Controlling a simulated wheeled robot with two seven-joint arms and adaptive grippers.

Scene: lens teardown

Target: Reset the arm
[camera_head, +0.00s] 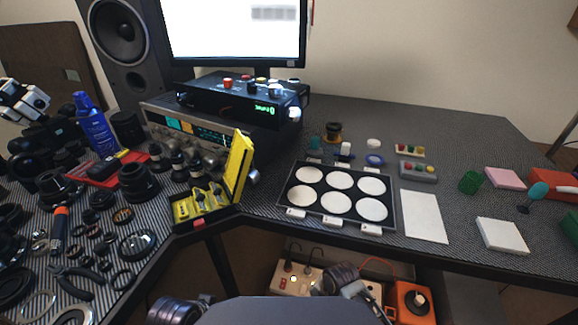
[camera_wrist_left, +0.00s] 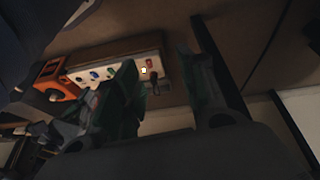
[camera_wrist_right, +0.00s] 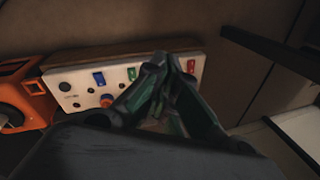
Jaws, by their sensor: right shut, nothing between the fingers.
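My left gripper (camera_wrist_left: 160,65) shows in the left wrist view with its two dark fingers spread apart and nothing between them. My right gripper (camera_wrist_right: 168,65) shows in the right wrist view with its fingertips together and nothing held. Both hang below the tabletop, in front of a white panel (camera_wrist_right: 120,78) with coloured switches, which also shows in the left wrist view (camera_wrist_left: 115,62). In the head view, parts of my arms show at the bottom edge, below the front edge of the desk. The left fingers are not clear there.
The dark desk (camera_head: 455,165) carries a tray with white discs (camera_head: 327,216), a yellow case (camera_head: 240,165), lens parts and tools at left, and coloured blocks at right. Its front edge lies above my grippers. An orange box (camera_head: 412,302) stands beside the panel.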

